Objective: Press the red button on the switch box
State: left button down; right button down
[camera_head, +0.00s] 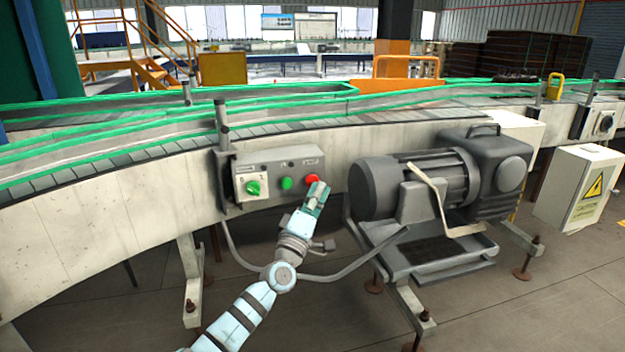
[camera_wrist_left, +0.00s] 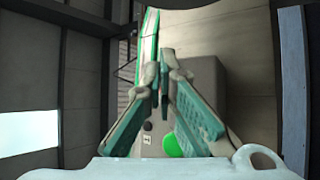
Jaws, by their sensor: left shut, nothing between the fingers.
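The grey switch box (camera_head: 278,166) is fixed to the side of the conveyor. The red button (camera_head: 312,178) is at its right end, with a green button (camera_head: 286,183) and a green rotary switch (camera_head: 254,188) to its left. My left gripper (camera_head: 321,186) is shut and empty, its tips at the lower right of the red button and overlapping its edge in the head view. I cannot tell whether they touch it. In the left wrist view, the fingers (camera_wrist_left: 164,62) meet at their tips, the box (camera_wrist_left: 207,85) is behind them, and the red button is not visible.
A grey motor (camera_head: 410,185) on a stand is close to the right of my left gripper. The conveyor (camera_head: 120,205) runs behind the box. A cable (camera_head: 335,274) hangs below it. A white cabinet (camera_head: 580,185) with a warning sign stands at the far right.

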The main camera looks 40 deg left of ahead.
pick_arm(q)
jog(key=shift+s+d, duration=0.25)
jog(key=shift+d, duration=0.05)
jog(key=s+d+p, duration=0.1)
jog(key=d+p, duration=0.1)
jog(key=s+d+p, duration=0.1)
jog(key=d+p, duration=0.1)
jog(key=shift+s, duration=0.4)
dwell(0.7)
